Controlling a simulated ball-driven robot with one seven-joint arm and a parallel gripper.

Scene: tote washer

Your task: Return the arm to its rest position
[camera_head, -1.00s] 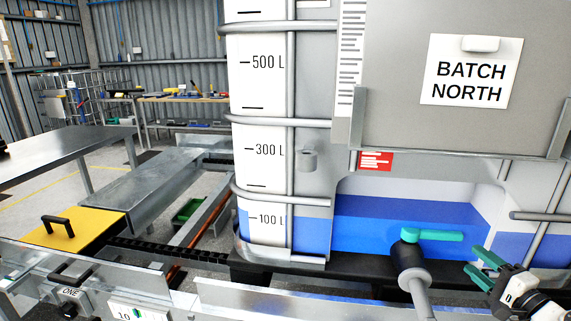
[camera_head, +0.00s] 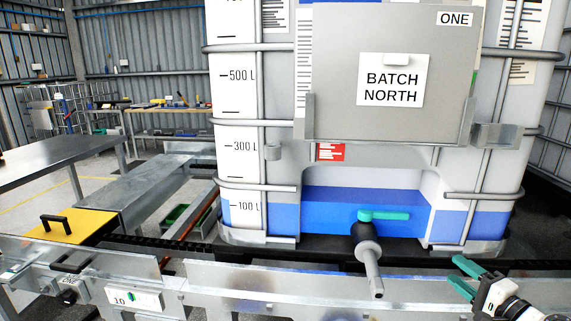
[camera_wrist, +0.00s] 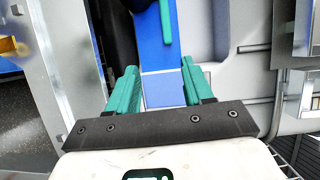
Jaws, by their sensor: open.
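My gripper (camera_head: 466,278) is at the lower right in the head view, with green fingers spread apart and nothing between them. It is to the right of the tank's outlet valve (camera_head: 366,245) and apart from it. In the wrist view my gripper (camera_wrist: 160,88) also shows open and empty. The valve's green handle (camera_head: 384,215) lies about level, pointing right; part of it shows at the top of the wrist view (camera_wrist: 166,22). The white caged tank (camera_head: 240,150) stands behind, with blue liquid in its lower part. Most of my arm is out of view.
A metal rail (camera_head: 230,278) runs across in front of the tank. A grey panel (camera_head: 340,115) with a "BATCH NORTH" card (camera_head: 391,80) hangs on the tank. A yellow lid (camera_head: 75,227) with a black handle and a metal table (camera_head: 50,158) are at left.

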